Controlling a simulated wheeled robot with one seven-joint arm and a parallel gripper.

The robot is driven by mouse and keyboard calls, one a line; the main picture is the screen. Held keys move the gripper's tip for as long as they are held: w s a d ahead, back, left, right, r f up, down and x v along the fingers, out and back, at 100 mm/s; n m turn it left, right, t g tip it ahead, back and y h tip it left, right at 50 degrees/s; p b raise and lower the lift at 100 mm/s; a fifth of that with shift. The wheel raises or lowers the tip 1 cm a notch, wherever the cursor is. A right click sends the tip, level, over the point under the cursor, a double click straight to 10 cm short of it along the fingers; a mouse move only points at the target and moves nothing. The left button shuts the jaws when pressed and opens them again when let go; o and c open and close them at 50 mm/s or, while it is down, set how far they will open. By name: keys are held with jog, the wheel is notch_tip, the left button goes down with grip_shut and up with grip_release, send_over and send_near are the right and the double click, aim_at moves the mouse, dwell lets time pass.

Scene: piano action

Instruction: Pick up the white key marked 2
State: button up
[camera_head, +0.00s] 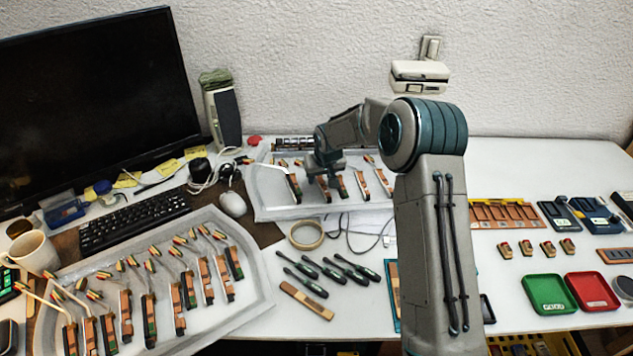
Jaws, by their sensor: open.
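My gripper (324,188) points down over the back grey tray (262,200), among the upright key and hammer pieces there. The jaws are open. Their tips are small and partly lost against the pieces, so I cannot tell whether they touch one. Wood-coloured pieces (361,185) stand in that tray to the right of my gripper, and another piece (294,188) stands to its left. I cannot make out any number on these pieces, so I cannot tell which is the white key marked 2. My arm hides the right part of this tray.
A front-left tray (235,312) holds several similar pieces. Dark-handled tools (310,268), a tape roll (306,235) and a wooden strip (306,299) lie in front. A mouse (232,204) and keyboard (134,220) are left. Green (549,294) and red (592,291) trays lie right.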

jog(key=shift+f, duration=0.15)
dwell(0.4)
grip_shut()
